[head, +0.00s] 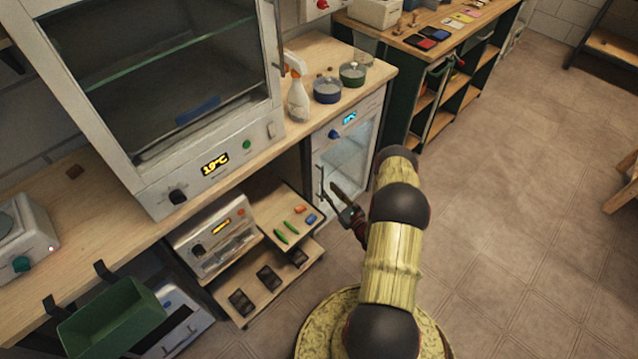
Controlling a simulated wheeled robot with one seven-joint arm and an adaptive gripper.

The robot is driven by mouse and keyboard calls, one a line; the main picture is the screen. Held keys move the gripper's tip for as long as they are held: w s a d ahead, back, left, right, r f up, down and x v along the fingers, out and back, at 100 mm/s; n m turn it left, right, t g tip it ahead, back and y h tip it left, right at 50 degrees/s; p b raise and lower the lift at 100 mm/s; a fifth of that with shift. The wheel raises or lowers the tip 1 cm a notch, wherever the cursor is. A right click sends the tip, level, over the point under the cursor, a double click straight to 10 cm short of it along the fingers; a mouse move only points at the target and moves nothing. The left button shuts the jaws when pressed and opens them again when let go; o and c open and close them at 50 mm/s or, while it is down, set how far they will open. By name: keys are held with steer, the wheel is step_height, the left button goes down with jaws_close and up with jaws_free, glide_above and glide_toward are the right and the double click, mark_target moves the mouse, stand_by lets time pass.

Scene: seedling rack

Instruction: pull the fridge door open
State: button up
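The fridge (369,108) is a small white unit under the wooden counter, with a blue-lit display and a dark blue knob above its door. Its glass door (346,152) looks closed. A thin upright handle (321,184) stands at the door's left side. My gripper (334,198) is low in front of the door, just right of the handle. Its dark fingers look spread apart, with nothing seen between them. Whether a finger touches the handle is too small to tell.
Open tiled floor (520,200) lies to the right.

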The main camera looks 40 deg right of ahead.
steer(key=w+b, duration=0.1)
steer(key=w, duration=0.5)
steer(key=shift+d+b, duration=0.3)
steer(key=shift+d, duration=0.1)
steer(key=shift+c, duration=1.2)
steer(key=c, duration=0.4)
jaws_close()
